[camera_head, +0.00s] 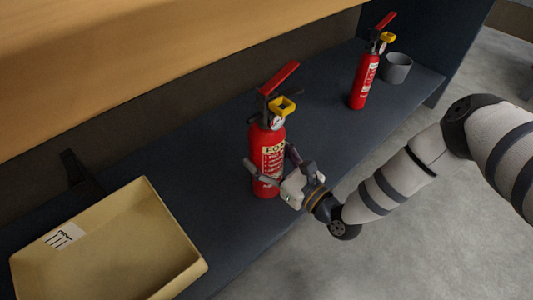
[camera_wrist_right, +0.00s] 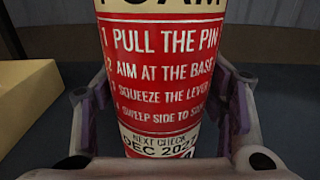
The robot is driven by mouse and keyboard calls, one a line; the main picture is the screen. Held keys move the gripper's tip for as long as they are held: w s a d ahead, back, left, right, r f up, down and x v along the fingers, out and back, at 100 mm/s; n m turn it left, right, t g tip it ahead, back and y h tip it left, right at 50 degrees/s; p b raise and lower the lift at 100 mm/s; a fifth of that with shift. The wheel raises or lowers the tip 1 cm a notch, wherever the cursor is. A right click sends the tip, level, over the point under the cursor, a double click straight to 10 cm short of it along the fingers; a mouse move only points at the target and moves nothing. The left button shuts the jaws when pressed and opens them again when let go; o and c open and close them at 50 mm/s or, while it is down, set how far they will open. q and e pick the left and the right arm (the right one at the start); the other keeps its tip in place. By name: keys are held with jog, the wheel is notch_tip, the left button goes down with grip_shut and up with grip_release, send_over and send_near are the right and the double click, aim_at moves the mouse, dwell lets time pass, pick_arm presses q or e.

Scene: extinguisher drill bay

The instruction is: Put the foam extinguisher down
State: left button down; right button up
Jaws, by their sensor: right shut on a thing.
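The foam extinguisher (camera_head: 268,150) is red with a cream label, a red lever and a yellow tag at its top. It stands upright on the dark shelf (camera_head: 225,205), and its base appears to rest there. My right gripper (camera_head: 273,175) is shut around its lower body. In the right wrist view the extinguisher (camera_wrist_right: 165,75) fills the middle, with the label's printed instructions facing the camera and a finger of my right gripper (camera_wrist_right: 163,115) on each side. My left gripper is not in view.
A cream tray (camera_head: 190,272) with a tally-mark label lies at the left on the shelf. A second red extinguisher (camera_head: 364,82) and a grey cup (camera_head: 397,68) stand at the far right end. A wooden board (camera_head: 150,45) overhangs the back. Bare shelf lies between the extinguishers.

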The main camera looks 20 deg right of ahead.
jog(key=o, duration=1.8)
jog(key=shift+s+r, duration=0.1)
jog(key=shift+r, duration=0.1)
jog(key=p+v, duration=0.3)
jog(key=v, duration=0.9)
jog(key=shift+f, duration=0.1)
